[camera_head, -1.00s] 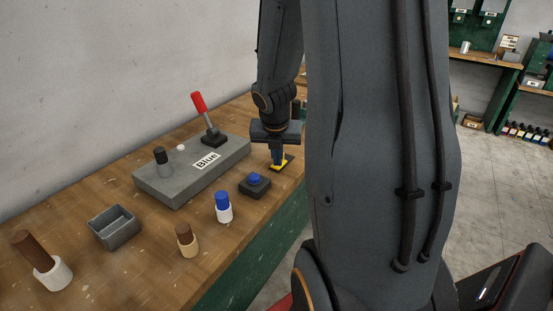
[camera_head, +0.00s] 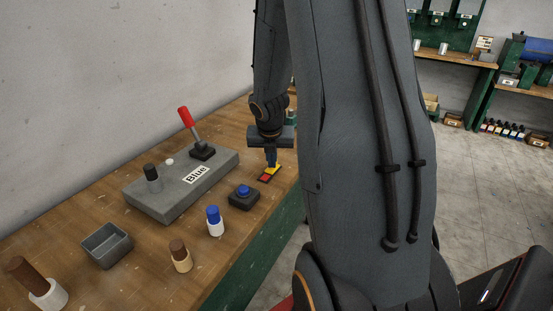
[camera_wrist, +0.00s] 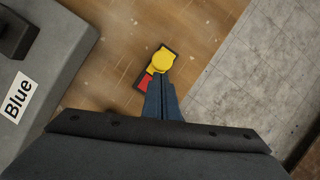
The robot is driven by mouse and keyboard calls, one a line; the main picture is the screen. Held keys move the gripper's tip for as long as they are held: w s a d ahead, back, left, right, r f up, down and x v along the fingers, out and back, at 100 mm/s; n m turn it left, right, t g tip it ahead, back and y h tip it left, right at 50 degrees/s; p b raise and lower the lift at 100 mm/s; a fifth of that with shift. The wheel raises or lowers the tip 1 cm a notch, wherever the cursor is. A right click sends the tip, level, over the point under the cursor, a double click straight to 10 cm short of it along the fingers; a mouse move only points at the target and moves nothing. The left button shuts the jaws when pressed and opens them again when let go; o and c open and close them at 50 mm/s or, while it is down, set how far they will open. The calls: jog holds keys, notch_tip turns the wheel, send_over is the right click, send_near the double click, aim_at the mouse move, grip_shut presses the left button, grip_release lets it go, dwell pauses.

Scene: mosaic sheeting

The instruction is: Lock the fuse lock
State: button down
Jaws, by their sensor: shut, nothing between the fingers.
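What looks like the fuse lock is a small dark plate on the bench with a yellow part (camera_head: 276,169) and a red patch (camera_head: 264,178). In the wrist view the yellow round-ended part (camera_wrist: 163,60) lies at the far end and the red patch (camera_wrist: 144,82) beside it, nearer and to the left. My gripper (camera_head: 271,164) points down over the plate with its blue fingers together and empty. In the wrist view the closed fingertips (camera_wrist: 160,78) lie right against or just above the yellow part; contact cannot be told.
A grey block (camera_head: 155,210) labelled "Blue" carries a red-handled lever (camera_head: 189,122) and a dark cylindrical fuse (camera_head: 151,172). A blue button (camera_head: 243,190), a grey bin (camera_head: 107,246) and several fuses in holders, including a blue one (camera_head: 214,214), stand nearby. The bench edge is close to the plate.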

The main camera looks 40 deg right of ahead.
jog(key=shift+w+d, duration=0.15)
jog(key=shift+d, duration=0.15)
jog(key=s+a, duration=0.1)
jog(key=s+a+b, duration=0.1)
jog(key=shift+s+a, duration=0.1)
jog(key=shift+s, duration=0.2)
jog(key=p+v, duration=0.3)
jog(key=v, duration=0.7)
jog(key=shift+s+a, duration=0.2)
jog(key=shift+s, duration=0.1)
